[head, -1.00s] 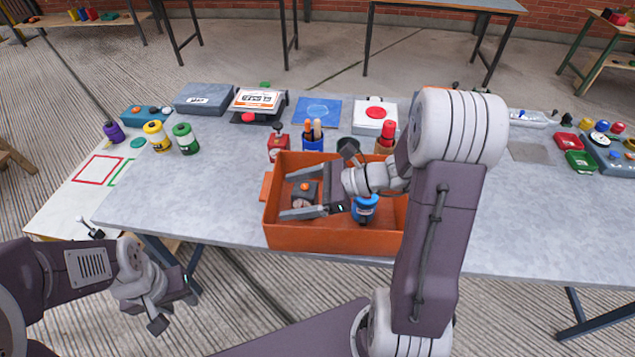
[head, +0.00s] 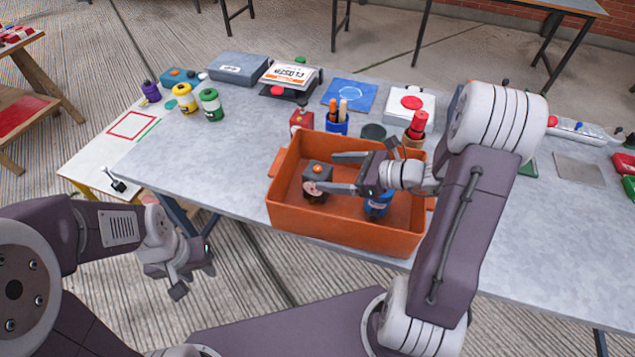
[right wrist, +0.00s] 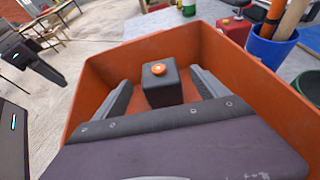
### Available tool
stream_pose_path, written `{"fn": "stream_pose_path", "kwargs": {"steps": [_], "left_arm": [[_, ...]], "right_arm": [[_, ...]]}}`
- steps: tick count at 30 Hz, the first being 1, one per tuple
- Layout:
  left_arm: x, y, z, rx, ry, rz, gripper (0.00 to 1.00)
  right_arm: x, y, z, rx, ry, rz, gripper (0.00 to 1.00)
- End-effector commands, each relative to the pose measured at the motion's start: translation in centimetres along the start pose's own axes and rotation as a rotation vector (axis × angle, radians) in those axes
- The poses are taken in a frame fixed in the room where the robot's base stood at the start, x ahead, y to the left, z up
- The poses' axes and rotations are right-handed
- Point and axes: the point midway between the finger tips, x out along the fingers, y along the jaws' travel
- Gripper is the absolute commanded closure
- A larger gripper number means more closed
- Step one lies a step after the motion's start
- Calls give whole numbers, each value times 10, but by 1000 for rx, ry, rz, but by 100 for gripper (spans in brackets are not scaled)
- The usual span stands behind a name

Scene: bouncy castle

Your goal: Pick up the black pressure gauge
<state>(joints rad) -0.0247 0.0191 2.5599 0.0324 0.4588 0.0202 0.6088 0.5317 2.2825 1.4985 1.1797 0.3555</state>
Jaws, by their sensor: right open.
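The black pressure gauge (head: 318,172), a dark block with an orange knob on top and a pale round face, stands upright in the left part of the orange bin (head: 335,220). In the right wrist view, the gauge (right wrist: 163,92) sits between the spread fingers of my right gripper (right wrist: 160,80). There, gaps show on both sides of it. In the head view, my right gripper (head: 322,171) reaches in from the right, one finger behind the gauge and one crossing its front. My left gripper (head: 193,281) is open and empty, left of the bin and off the table's front edge.
A blue container (head: 377,205) stands in the bin under my right gripper. Bin walls surround both. Behind the bin are a red object (head: 301,121), a blue pen cup (head: 337,124) and a dark green cup (head: 374,132). The grey table (head: 180,160) is clear left of the bin.

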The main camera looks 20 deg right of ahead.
Motion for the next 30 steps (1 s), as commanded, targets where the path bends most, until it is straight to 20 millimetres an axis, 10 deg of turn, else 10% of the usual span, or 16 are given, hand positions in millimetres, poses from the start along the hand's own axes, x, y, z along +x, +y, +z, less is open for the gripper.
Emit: {"fn": "stream_pose_path", "kwargs": {"steps": [18, 27, 30], "left_arm": [[6, 0, 1, 0, 0, 0, 64], [6, 0, 1, 0, 0, 0, 64], [6, 0, 1, 0, 0, 0, 64]], "right_arm": [[52, 0, -1, 0, 1, -1, 16], [52, 0, -1, -1, 1, 0, 100], [52, 0, 0, -1, -1, -1, 100]]}}
